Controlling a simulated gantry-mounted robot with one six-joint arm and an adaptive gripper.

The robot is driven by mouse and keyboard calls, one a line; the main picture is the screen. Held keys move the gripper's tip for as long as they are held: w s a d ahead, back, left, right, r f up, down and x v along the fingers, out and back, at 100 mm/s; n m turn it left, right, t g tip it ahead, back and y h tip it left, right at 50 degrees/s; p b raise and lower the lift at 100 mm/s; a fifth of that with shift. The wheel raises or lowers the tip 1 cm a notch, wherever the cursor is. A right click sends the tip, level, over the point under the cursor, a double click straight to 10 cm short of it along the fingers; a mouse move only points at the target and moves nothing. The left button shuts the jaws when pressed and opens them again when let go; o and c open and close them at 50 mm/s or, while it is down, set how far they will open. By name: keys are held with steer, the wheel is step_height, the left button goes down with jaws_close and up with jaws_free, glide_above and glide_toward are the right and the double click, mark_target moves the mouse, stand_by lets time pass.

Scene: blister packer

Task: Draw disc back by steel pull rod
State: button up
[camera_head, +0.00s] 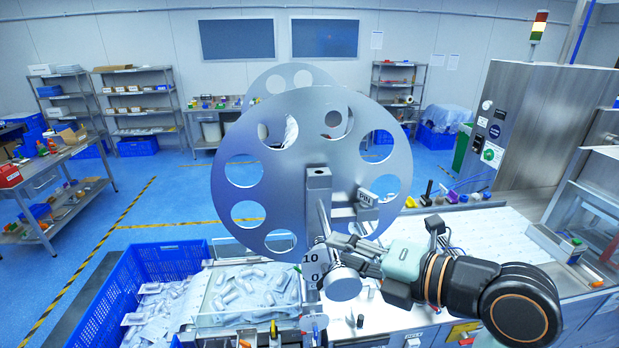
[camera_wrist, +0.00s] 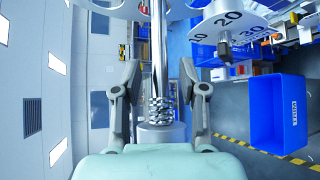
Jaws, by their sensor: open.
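The large steel disc (camera_head: 345,185) with round holes stands upright in the middle of the head view. The steel pull rod (camera_head: 325,225) runs from near the disc's central block toward me and ends in a round knob (camera_head: 342,285). In the wrist view the pull rod (camera_wrist: 158,50) runs down the middle, with a ridged section and a wider end near my palm. My gripper (camera_head: 335,250) is open at the rod's near end. In the wrist view, my gripper's two fingers (camera_wrist: 160,82) stand on either side of the rod, with visible gaps to it.
A numbered dial (camera_head: 312,268) sits just left of the knob and shows at the upper right of the wrist view (camera_wrist: 228,25). A block marked PIN (camera_head: 367,197) stands right of the rod. A blue crate (camera_head: 95,300) of packs is at lower left.

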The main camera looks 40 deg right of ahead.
steer(key=a+v, duration=0.1)
steer(key=v, duration=0.5)
steer(key=shift+s+d, duration=0.2)
steer(key=shift+d, duration=0.3)
